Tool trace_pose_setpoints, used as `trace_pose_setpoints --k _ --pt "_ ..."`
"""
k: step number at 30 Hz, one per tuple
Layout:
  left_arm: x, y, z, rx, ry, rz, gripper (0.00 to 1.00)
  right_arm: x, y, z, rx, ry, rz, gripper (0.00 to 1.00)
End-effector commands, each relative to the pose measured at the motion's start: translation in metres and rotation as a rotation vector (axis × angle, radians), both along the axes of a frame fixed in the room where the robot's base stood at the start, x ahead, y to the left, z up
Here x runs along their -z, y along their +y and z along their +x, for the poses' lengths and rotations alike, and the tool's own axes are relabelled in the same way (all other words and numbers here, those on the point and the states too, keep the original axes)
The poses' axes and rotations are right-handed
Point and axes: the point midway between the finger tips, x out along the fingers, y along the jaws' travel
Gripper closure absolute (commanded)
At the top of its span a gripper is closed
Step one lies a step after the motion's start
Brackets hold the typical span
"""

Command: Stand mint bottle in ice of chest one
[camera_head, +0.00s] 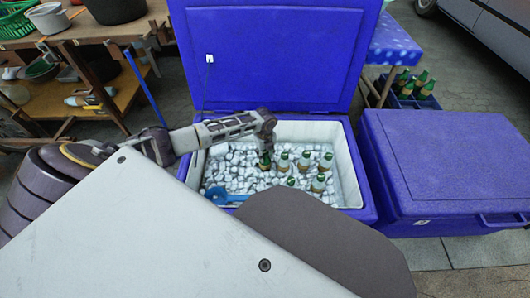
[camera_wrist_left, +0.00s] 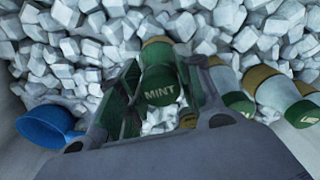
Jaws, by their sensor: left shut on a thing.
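The mint bottle (camera_wrist_left: 160,85), green with a MINT label, is between the fingers of my left gripper (camera_wrist_left: 158,98), which is shut on it. In the head view the gripper (camera_head: 266,138) is inside the open blue chest (camera_head: 362,190), over the left-middle of the ice (camera_head: 240,178). The held bottle (camera_head: 265,161) is partly hidden by the gripper there. It is at the ice, but I cannot tell how deep its base sits. My right gripper is not in view.
Several bottles (camera_head: 304,161) stand in the ice just right of the held one. A blue scoop (camera_head: 222,195) lies at the front left. The chest's lid (camera_head: 270,55) is raised behind. A closed blue chest (camera_head: 450,165) stands at the right; a bottle crate (camera_head: 408,102) is beyond.

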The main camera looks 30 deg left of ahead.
Motion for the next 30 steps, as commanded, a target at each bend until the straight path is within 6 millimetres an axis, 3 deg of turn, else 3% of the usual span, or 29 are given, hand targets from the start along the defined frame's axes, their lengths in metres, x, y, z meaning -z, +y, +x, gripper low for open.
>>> trace_pose_setpoints --k 6,7,12,19,24,30 --pt "0.0024 -0.0001 0.0004 0.000 -0.001 0.000 0.89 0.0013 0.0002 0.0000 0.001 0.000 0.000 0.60" --pt "0.0022 -0.0001 0.0004 0.000 -0.001 0.000 0.62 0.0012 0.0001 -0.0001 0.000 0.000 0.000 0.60" --pt "0.0021 0.0000 0.0004 0.000 -0.001 0.000 0.41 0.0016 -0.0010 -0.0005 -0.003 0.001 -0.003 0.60" --pt "0.0024 0.0002 0.0001 0.000 0.000 0.000 0.40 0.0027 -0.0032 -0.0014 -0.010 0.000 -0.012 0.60" --pt "0.0029 0.0002 -0.0004 0.000 0.001 0.000 0.19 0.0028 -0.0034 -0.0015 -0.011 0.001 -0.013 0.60" --pt "0.0026 0.0003 -0.0002 0.000 0.001 0.000 0.18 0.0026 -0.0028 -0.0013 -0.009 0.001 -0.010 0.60"
